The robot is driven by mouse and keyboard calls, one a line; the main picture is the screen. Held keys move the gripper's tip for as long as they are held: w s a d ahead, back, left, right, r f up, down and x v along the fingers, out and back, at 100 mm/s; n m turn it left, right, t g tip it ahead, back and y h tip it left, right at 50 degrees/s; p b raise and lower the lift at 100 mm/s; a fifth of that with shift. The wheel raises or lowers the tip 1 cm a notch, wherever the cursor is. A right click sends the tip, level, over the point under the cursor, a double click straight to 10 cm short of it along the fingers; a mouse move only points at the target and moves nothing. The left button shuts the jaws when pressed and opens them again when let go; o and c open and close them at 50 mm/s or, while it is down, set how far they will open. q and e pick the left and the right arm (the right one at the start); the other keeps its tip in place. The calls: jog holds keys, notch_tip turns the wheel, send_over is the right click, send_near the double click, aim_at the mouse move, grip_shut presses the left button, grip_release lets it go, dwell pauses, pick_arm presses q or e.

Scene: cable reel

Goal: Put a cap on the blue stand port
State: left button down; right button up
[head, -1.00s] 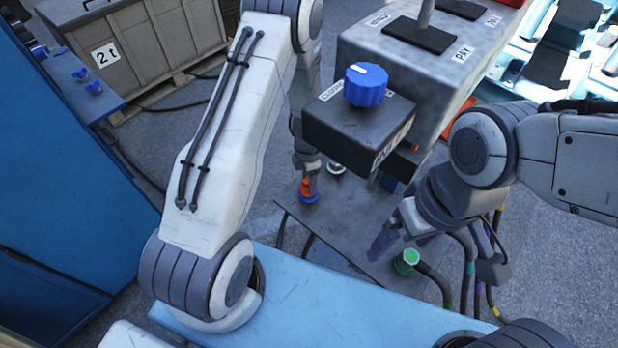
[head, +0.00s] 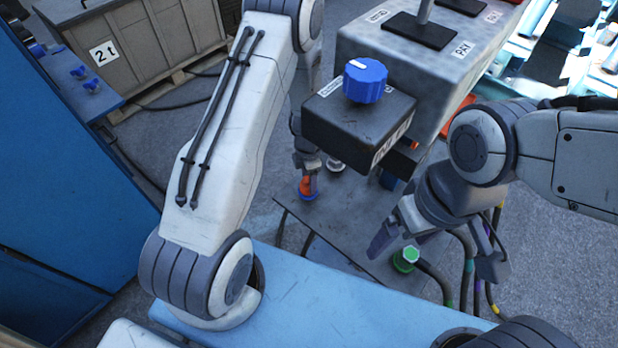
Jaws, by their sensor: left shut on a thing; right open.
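My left gripper (head: 308,180) points down at the far left part of the dark stand plate and is shut on an orange-red cap (head: 305,185). The cap is at the blue stand port (head: 308,196), a blue ring seen right under it. I cannot tell whether the cap is fully seated, as the gripper partly hides it. My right gripper (head: 438,255) is open, its fingers apart on either side of a green-ended hose (head: 406,258). It holds nothing that I can see.
A white-rimmed port (head: 335,166) is just right of my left gripper. A dark box with a blue knob (head: 365,80) juts out above the stand plate (head: 345,235). Several hoses with coloured bands hang near my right gripper. A blue cabinet (head: 70,190) stands at left.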

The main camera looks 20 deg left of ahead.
pick_arm(q)
jog(key=shift+f, duration=0.15)
grip_release()
notch_tip(320, 180, up, 10)
jog(key=shift+r, duration=0.25)
